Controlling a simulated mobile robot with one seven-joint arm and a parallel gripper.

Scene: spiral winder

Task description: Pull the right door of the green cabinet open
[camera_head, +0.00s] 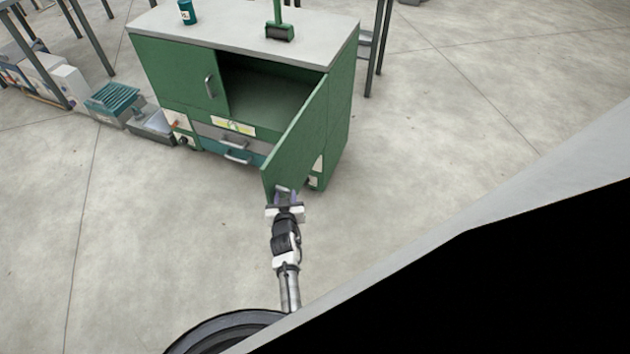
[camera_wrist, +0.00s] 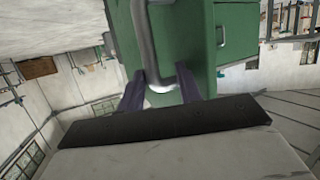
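The green cabinet (camera_head: 178,72) stands at the upper middle of the head view with a grey top. Its right door (camera_head: 300,136) is swung wide open toward me, and the dark inside shows behind it. The left door (camera_head: 185,75) is closed. My gripper (camera_head: 286,194) is at the lower free edge of the right door. In the wrist view, the two dark fingers of my gripper (camera_wrist: 161,82) straddle the lower bend of the metal door handle (camera_wrist: 146,45). Whether they clamp it is unclear. The green door panel (camera_wrist: 180,35) lies just beyond.
Drawers with handles (camera_head: 238,150) sit below the opening. A teal can (camera_head: 187,12) and a green tool (camera_head: 279,32) stand on the cabinet top. Crates and boxes (camera_head: 112,100) line the floor at left. The floor (camera_head: 450,120) right of the cabinet is clear.

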